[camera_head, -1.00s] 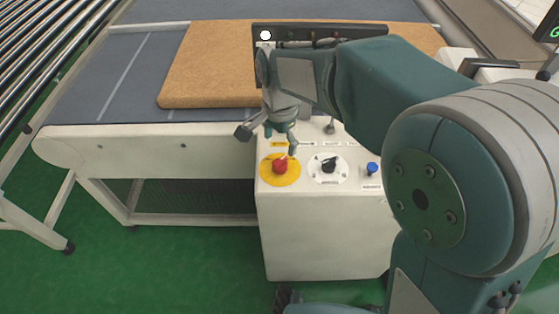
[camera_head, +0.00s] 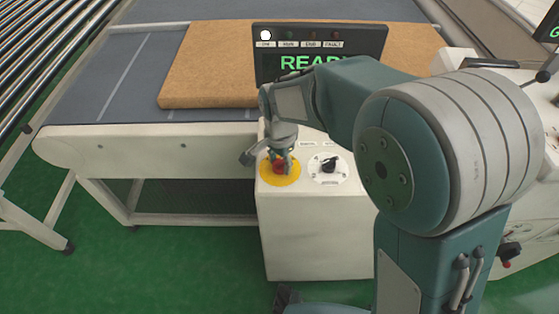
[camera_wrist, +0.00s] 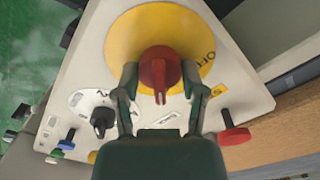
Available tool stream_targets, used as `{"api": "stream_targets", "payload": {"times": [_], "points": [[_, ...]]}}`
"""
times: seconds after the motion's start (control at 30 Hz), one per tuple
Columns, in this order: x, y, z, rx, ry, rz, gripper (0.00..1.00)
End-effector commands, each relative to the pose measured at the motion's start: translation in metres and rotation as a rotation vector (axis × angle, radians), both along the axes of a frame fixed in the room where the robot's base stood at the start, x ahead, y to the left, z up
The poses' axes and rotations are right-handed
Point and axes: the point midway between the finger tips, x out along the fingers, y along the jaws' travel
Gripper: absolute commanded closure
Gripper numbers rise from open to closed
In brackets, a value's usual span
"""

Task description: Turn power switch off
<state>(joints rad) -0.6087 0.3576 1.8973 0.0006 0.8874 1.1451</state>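The red power switch knob (camera_head: 279,169) sits on a round yellow plate (camera_head: 267,180) on top of the white control box (camera_head: 315,235). In the wrist view, the red knob (camera_wrist: 158,68) lies between the fingertips of my gripper (camera_wrist: 159,80), with its ridge pointing toward the palm. The fingers stand apart, one on each side of the knob, with a narrow gap seeming to show; firm contact cannot be seen. The yellow plate (camera_wrist: 125,35) carries an OFF label at its right in the wrist view. In the head view, my gripper (camera_head: 281,160) is over the knob and partly hides it.
A black selector knob (camera_head: 329,164) on a white dial is right of the switch. A display (camera_head: 318,65) reading READY, partly covered by my arm, stands behind, with a white lamp lit. A tan mattress (camera_head: 205,70) lies on the conveyor (camera_head: 90,90). Another red knob (camera_wrist: 234,136) shows in the wrist view.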

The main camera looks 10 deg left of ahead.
Motion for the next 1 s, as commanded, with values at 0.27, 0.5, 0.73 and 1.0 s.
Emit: {"api": "stream_targets", "payload": {"times": [0.27,0.5,0.73,1.0], "points": [[0.0005,0.0016,-0.001,0.0,-0.001,0.008,0.94],[0.0006,0.0017,-0.0012,0.001,-0.002,0.087,0.94],[0.0006,0.0017,-0.0013,0.002,-0.002,0.259,0.94],[0.0005,0.0019,-0.0014,0.001,-0.002,0.515,0.94]]}}
